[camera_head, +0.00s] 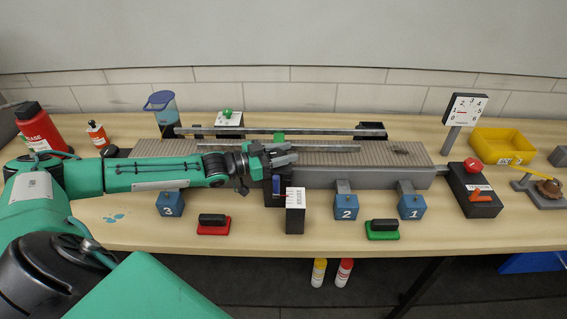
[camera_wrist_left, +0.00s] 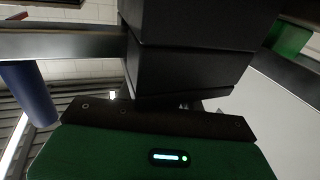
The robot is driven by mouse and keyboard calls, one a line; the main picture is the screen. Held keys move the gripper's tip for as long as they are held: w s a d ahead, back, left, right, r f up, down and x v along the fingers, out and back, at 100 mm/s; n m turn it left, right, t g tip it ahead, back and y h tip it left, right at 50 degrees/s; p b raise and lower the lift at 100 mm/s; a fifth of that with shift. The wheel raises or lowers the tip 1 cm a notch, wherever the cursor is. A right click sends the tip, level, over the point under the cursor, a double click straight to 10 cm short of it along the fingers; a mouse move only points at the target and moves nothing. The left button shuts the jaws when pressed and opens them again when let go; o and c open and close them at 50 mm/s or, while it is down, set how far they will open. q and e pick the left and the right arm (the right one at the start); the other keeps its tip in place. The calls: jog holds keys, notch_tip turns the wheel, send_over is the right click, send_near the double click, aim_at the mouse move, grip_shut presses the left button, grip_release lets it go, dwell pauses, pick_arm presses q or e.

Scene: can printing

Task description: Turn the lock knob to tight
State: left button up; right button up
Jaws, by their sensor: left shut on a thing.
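My left gripper (camera_head: 280,155) reaches in from the left over the conveyor and is shut at the top of the black carriage. The lock knob itself is hidden by the gripper, and its setting cannot be read. A blue cylinder (camera_head: 276,185) shows on the carriage just below the gripper. In the left wrist view the blue cylinder (camera_wrist_left: 28,95) is at the left, and black blocks (camera_wrist_left: 190,50) fill the middle. A black box with a white label (camera_head: 296,215) stands in front of the carriage. My right gripper is out of view.
The ribbed conveyor (camera_head: 330,157) runs along the bench, with a metal rail (camera_head: 330,132) behind it. Blue numbered blocks (camera_head: 346,207) and red and green pads (camera_head: 382,230) are in front. A black box with a red knob (camera_head: 473,190) and a yellow bin (camera_head: 503,146) are at right.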

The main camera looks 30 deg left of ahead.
pick_arm(q)
jog(key=shift+m+g+h+b, duration=0.5)
jog(key=shift+m+g+h, duration=0.2)
jog(key=shift+h, duration=0.2)
jog(key=shift+d+r+m+g+h+p, duration=0.15)
jog(key=shift+m+g+h+p, duration=0.3)
jog(key=shift+m+g+h, duration=0.3)
jog(key=shift+s+m+g+h+p, duration=0.2)
jog(key=shift+m+g+h+p, duration=0.5)
jog(key=shift+g, duration=0.45)
jog(key=shift+s+d+m+g+h, duration=0.1)
jog(key=shift+m+g+h, duration=0.3)
jog(key=shift+m+g, duration=0.35)
jog(key=shift+s+d+m+g+h, duration=0.1)
jog(key=shift+m+g+h, duration=0.35)
jog(key=shift+g, duration=0.5)
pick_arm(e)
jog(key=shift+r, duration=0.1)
pick_arm(q)
jog(key=shift+m+g, duration=0.3)
jog(key=shift+m, duration=0.05)
jog(key=o, duration=1)
notch_tip(320, 180, up, 20)
jog(key=b, duration=0.3)
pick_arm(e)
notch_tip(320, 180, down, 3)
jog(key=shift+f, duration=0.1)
